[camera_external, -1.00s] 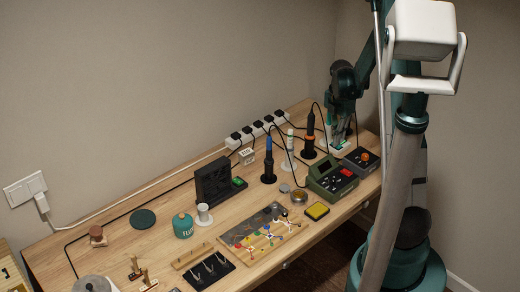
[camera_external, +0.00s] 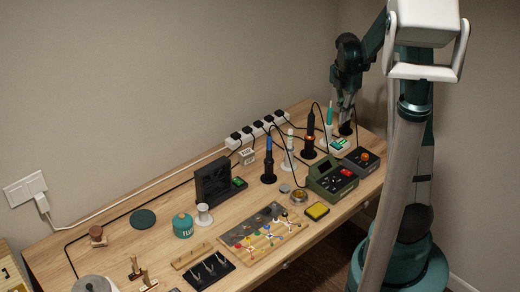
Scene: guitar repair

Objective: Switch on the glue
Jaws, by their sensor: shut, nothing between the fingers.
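A slim white and teal glue tool (camera_external: 329,118) stands upright at the far right end of the bench. A small white box with a green patch on top (camera_external: 340,144) sits in front of it; whether this is the glue's switch, and whether it is on, I cannot tell. My gripper (camera_external: 346,127) points down just right of the glue tool and behind the white box. It is shut and empty. Its fingertips are small and dark here, and I cannot tell whether they touch anything.
An orange-black iron (camera_external: 310,138) and a blue-black iron (camera_external: 269,163) stand to the left. A green station (camera_external: 333,180) and a dark box with an orange knob (camera_external: 361,160) sit in front. Cables run to the power strip (camera_external: 258,129) by the wall.

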